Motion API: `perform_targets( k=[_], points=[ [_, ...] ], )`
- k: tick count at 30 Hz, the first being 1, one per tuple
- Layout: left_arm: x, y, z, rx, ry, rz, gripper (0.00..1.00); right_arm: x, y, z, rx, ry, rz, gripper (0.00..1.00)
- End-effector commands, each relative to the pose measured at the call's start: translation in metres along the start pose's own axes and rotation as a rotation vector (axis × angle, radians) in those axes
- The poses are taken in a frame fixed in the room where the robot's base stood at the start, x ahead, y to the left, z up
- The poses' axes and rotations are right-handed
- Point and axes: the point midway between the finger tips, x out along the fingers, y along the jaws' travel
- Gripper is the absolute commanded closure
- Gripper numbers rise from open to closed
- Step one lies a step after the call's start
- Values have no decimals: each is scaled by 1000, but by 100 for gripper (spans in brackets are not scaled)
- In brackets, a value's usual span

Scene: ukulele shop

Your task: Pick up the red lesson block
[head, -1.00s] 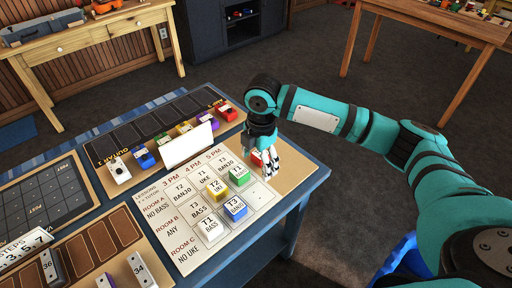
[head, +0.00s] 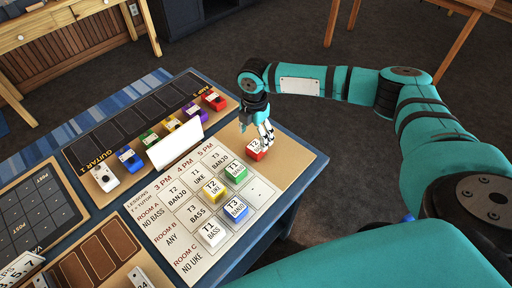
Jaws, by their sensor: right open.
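The red lesson block (head: 255,150) lies on the bare brown board at the right end of the table, to the right of the lesson chart. Its white top label reads T2 in part. My right gripper (head: 267,138) is open, pointing down with its fingertips right at the block's far right side. The fingers overlap part of the block in the picture, and I cannot tell whether they touch it. My left gripper is not in view.
Coloured pedals line the guitar board (head: 104,142). Bare board surrounds the red block.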

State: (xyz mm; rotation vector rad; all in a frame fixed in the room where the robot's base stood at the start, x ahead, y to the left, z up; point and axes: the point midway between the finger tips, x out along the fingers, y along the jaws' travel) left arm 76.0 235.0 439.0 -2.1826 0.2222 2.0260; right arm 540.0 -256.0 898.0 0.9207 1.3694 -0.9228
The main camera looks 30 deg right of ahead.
Motion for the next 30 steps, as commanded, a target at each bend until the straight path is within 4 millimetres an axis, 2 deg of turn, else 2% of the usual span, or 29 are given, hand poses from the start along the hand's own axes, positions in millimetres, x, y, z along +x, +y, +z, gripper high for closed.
perform_targets(
  k=[1,3,6,11,15,23,24,30],
  points=[
    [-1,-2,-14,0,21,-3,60,3,0,0,0,0,-1,25],
    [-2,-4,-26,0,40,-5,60,7,0,0,0,0,0,25],
    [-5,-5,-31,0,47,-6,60,13,-2,-1,0,0,-2,25],
    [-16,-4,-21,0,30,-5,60,36,-9,-2,0,-1,-3,25],
    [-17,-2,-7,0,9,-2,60,54,-8,-3,0,0,-1,25],
    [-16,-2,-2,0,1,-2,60,60,-8,-2,1,-1,0,25],
    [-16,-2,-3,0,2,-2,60,60,-8,-2,1,-1,0,26],
    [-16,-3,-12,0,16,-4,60,59,-8,-2,1,0,0,52]
  ],
)
